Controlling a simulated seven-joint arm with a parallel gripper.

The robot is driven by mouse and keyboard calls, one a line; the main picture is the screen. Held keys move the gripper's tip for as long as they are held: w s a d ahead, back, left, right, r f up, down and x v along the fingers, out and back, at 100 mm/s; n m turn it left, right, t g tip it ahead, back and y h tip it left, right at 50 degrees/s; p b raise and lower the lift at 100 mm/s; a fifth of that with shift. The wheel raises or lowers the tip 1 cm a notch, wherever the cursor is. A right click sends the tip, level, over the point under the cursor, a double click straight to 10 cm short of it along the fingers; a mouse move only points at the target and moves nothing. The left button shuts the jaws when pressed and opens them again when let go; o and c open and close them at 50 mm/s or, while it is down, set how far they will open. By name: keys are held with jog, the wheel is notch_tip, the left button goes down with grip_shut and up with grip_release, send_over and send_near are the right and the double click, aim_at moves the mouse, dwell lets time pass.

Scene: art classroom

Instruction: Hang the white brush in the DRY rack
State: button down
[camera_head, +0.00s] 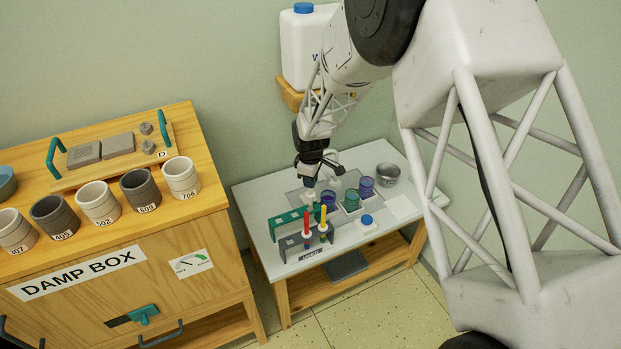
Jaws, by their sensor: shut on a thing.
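My gripper (308,178) is above the back of the low white table, pointing down and shut on a slim pale thing, apparently the white brush (309,195). Only a short part of the brush shows below the fingers; its lower end is hard to make out near the green rack (285,223). A grey rack (292,243) with a small label stands in front of the green one. A red brush (306,220) and a yellow brush (323,217) stand upright at the grey rack. The labels are too small to read surely, so I cannot tell which rack is DRY.
Purple and green jars (351,200) stand right of the racks. A small blue-capped container (367,222), a white sheet (403,208) and a metal bowl (387,174) are farther right. The wooden damp box (228,222) stands left. A white jug (300,45) sits on a wall shelf behind my arm.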

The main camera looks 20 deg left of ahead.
aim_at(311, 194)
jog(key=shift+f, duration=3.3)
dwell(0.5)
jog(key=shift+c, duration=2.3)
grip_release()
jog(key=shift+r, duration=0.15)
jog(key=shift+r, duration=3.85)
